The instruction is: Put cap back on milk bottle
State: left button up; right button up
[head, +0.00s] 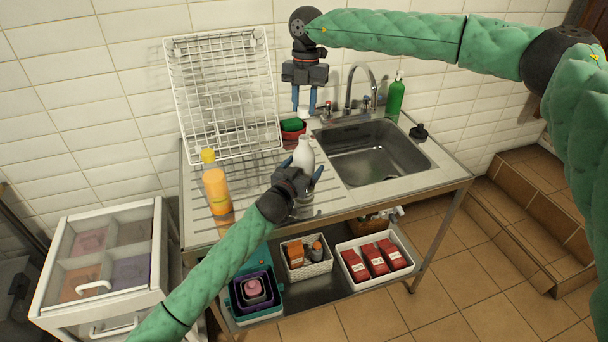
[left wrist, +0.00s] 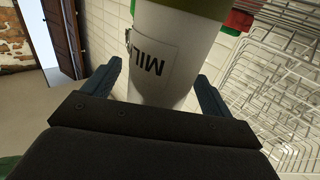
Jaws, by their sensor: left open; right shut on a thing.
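The white milk bottle (head: 304,158) stands upright at the front of the metal sink unit, left of the basin.
A white wire rack (head: 222,95) leans on the wall at the back left. An orange bottle (head: 216,190) stands left of the milk bottle. The basin (head: 375,152) is empty.

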pick_arm(q)
jog(key=c, duration=1.5)
pick_arm(e)
send_over(303, 141)
jog(key=shift+w+d+f, duration=0.1)
jog(key=shift+w+f, duration=0.1)
jog(key=shift+f, duration=1.05)
jog(key=shift+w+d+f, duration=0.1)
jog(key=shift+w+f, duration=0.05)
jog(key=shift+f, duration=1.05)
jog(key=shift+f, duration=0.9)
jog(key=shift+f, duration=0.5)
